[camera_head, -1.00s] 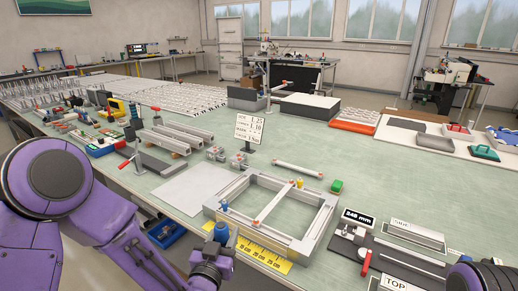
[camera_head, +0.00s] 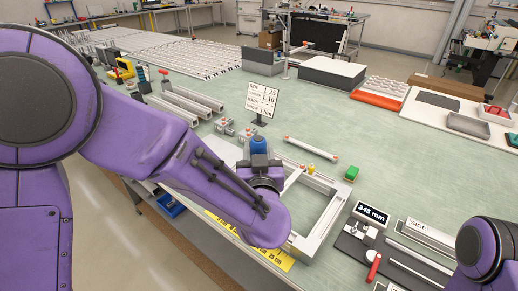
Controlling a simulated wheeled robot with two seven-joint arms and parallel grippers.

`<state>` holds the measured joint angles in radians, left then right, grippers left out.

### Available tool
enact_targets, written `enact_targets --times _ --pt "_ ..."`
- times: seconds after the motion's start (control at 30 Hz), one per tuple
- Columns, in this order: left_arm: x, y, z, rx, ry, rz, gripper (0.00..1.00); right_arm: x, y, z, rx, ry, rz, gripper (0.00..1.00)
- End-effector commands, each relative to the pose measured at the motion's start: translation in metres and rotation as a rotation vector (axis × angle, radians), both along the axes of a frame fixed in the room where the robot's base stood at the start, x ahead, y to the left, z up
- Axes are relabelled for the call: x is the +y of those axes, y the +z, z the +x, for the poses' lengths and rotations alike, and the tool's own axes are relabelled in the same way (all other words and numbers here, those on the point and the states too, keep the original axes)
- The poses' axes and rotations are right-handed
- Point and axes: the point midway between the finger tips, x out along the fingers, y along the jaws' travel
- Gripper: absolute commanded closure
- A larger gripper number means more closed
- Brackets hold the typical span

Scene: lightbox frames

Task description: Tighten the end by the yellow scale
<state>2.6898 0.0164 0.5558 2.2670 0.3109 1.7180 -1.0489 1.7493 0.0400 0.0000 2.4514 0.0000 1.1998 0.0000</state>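The pale metal frame (camera_head: 326,222) lies on the bench, partly hidden by my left arm. Its crossbar (camera_head: 292,179) shows only at the far end, by a small yellow knob (camera_head: 311,168). The crossbar's near end, by the yellow scale (camera_head: 279,258), is hidden behind my purple forearm. The scale lies along the frame's near side and is partly covered. My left gripper (camera_head: 259,160) is over the frame's left part, with a blue-handled thing (camera_head: 258,145) upright in it; it appears shut on this. My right arm shows at bottom right, its gripper out of view.
A 248 mm display (camera_head: 371,214) and a dark fixture with a red handle (camera_head: 373,267) stand right of the frame.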

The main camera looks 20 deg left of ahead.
Motion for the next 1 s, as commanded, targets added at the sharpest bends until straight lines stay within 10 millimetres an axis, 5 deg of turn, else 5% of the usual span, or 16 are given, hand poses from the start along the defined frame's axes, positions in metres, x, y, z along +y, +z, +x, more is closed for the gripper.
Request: enact_targets --times 0.1,0.53,1.0 --pt "-0.001 0.002 0.0 0.004 0.0 0.002 1.0 0.0 0.007 0.001 -0.001 0.0 0.0 0.45" --pt "-0.001 -0.046 0.002 0.004 0.0 0.0 1.0 0.0 -0.027 0.001 -0.002 0.001 0.0 0.45" --pt "-0.001 -0.05 0.002 0.004 0.0 0.0 1.0 0.0 -0.028 0.001 -0.002 0.0 0.0 0.45"
